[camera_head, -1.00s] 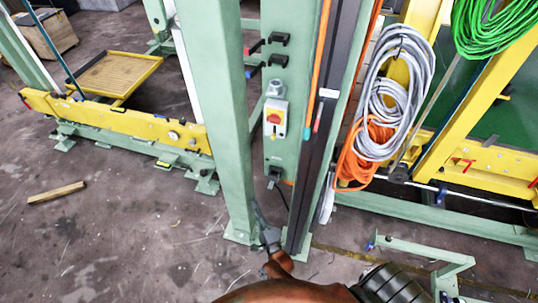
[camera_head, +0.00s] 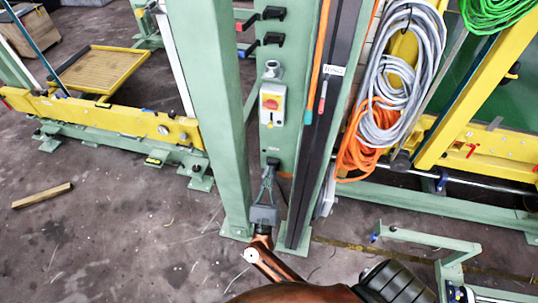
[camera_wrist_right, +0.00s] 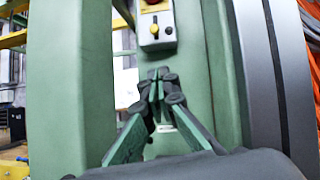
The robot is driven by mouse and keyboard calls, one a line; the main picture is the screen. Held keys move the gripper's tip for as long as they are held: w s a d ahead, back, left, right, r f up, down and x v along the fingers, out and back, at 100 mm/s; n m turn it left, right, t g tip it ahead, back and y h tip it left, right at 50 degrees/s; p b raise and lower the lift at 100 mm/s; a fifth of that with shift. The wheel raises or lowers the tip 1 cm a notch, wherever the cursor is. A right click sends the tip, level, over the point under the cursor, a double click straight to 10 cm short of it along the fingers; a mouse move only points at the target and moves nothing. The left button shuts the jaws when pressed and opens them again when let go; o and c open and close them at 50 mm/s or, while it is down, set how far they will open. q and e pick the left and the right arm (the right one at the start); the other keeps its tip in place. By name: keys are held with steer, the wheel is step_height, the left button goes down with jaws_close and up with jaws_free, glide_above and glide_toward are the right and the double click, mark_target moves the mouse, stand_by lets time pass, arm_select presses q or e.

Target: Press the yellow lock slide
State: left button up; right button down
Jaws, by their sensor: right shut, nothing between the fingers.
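The yellow lock slide (camera_wrist_right: 154,30) is a small upright yellow tab on the light grey switch box (camera_wrist_right: 145,42) in the right wrist view, below a red knob on a yellow plate. In the head view the box (camera_head: 280,114) is on the green panel, with its red and yellow knob (camera_head: 271,103); the slide is tiny there. My right gripper (camera_head: 268,170) is below the box, pointing up at it, shut and empty. In the right wrist view its closed fingertips (camera_wrist_right: 158,73) are below the slide and apart from it. My left gripper is not in view.
A thick green post (camera_head: 212,110) stands close left of the panel. A dark rail (camera_head: 318,150) runs along its right. Grey cable coils (camera_head: 400,85) and an orange cable (camera_head: 362,150) hang further right. Black handles (camera_head: 273,38) stick out above the box.

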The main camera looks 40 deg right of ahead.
glide_toward(272, 123)
step_height(272, 123, down, 2)
steer(key=w+d, duration=0.2)
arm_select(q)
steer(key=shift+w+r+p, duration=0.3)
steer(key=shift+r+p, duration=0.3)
arm_select(e)
steer(key=shift+w+d+r, duration=0.15)
steer(key=shift+w+r, duration=0.15)
steer(key=shift+r, duration=0.35)
steer(key=shift+w+d+r, duration=0.15)
steer(key=shift+w+r, duration=0.1)
steer(key=shift+r, duration=0.35)
steer(key=shift+w+d+r, duration=0.15)
steer(key=shift+w+r, duration=0.15)
steer(key=shift+r, duration=0.35)
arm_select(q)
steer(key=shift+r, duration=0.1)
arm_select(e)
steer(key=shift+r, duration=0.1)
